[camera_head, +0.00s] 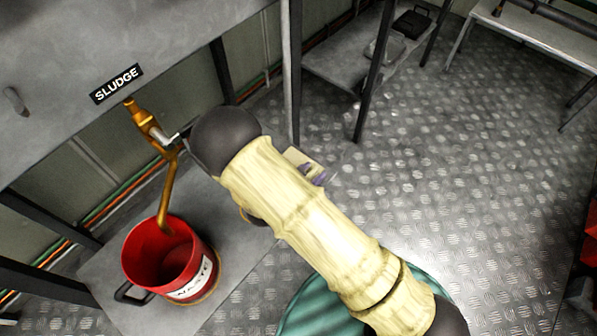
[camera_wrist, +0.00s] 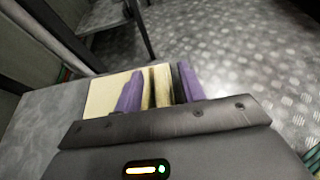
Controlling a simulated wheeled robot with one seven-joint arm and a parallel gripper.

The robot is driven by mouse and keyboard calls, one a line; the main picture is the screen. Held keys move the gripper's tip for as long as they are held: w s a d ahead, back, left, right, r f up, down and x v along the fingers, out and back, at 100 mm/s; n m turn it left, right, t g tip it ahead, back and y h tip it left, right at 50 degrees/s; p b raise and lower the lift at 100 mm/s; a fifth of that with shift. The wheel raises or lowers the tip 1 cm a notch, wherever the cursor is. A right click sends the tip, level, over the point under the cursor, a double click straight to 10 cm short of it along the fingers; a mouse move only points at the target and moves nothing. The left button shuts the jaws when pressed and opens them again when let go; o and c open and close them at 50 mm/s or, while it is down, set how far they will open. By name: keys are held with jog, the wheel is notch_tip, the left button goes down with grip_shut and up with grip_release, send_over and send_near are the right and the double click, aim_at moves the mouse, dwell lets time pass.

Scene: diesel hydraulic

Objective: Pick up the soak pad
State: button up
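The soak pad appears to be a flat cream square (camera_wrist: 103,98), seen in the wrist view just beyond my gripper and partly hidden by it. A small corner of it (camera_head: 297,156) shows in the head view beside my arm. My gripper (camera_wrist: 157,80) has two purple fingers standing apart. The left finger overlaps the pad in the picture. A tan strip with dark bands shows between the fingers; I cannot tell whether they touch it. In the head view my gripper (camera_head: 318,176) is mostly hidden behind my arm.
A red waste bucket (camera_head: 163,262) stands on a grey surface (camera_head: 235,240) under a brass tap (camera_head: 145,120) labelled SLUDGE. A grey shelf with a dark case (camera_head: 412,22) stands at the back. The metal floor (camera_head: 450,170) is open on the right.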

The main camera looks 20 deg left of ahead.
jog(key=shift+w+d, duration=0.1)
jog(key=shift+w, duration=0.05)
jog(key=shift+c, duration=0.2)
grip_shut()
dwell(0.3)
notch_tip(320, 180, up, 10)
jog(key=p, duration=0.3)
jog(key=shift+p, duration=0.4)
